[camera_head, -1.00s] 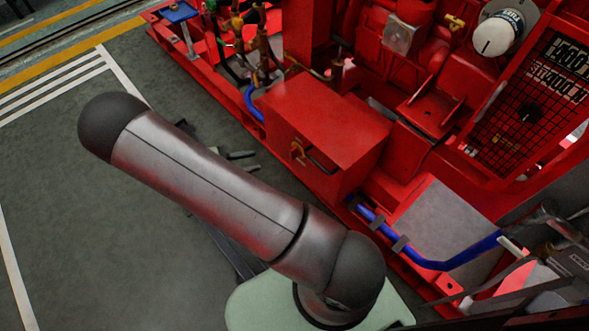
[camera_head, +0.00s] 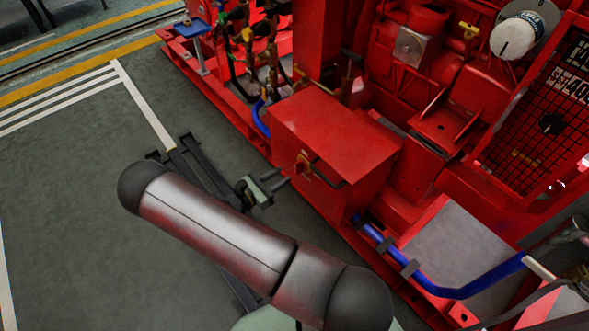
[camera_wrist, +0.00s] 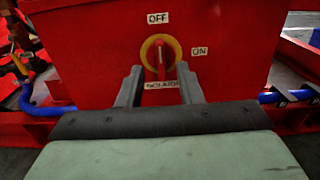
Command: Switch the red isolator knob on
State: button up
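The isolator knob (camera_wrist: 161,52) is a red handle on a yellow ring on the front of a red box (camera_wrist: 90,45). Its handle looks upright, in line with the OFF label (camera_wrist: 157,18) above. The ON label (camera_wrist: 199,51) is to its right and an ISOLATOR label (camera_wrist: 162,84) below. My gripper (camera_wrist: 160,73) is open and empty, its two grey fingers pointing at the box, one on each side below the knob. They look short of it. In the head view the knob (camera_head: 302,166) shows small on the box, and my gripper (camera_head: 277,179) is left of it.
Blue pipes (camera_head: 440,288) run along the red skid right of the box. Red machinery (camera_head: 465,105) stands behind. The grey floor (camera_head: 90,200) to the left is open.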

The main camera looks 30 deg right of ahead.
aim_at(299, 167)
jog(key=b+x, duration=0.1)
jog(key=x, duration=0.5)
jog(key=shift+d, duration=0.25)
grip_shut()
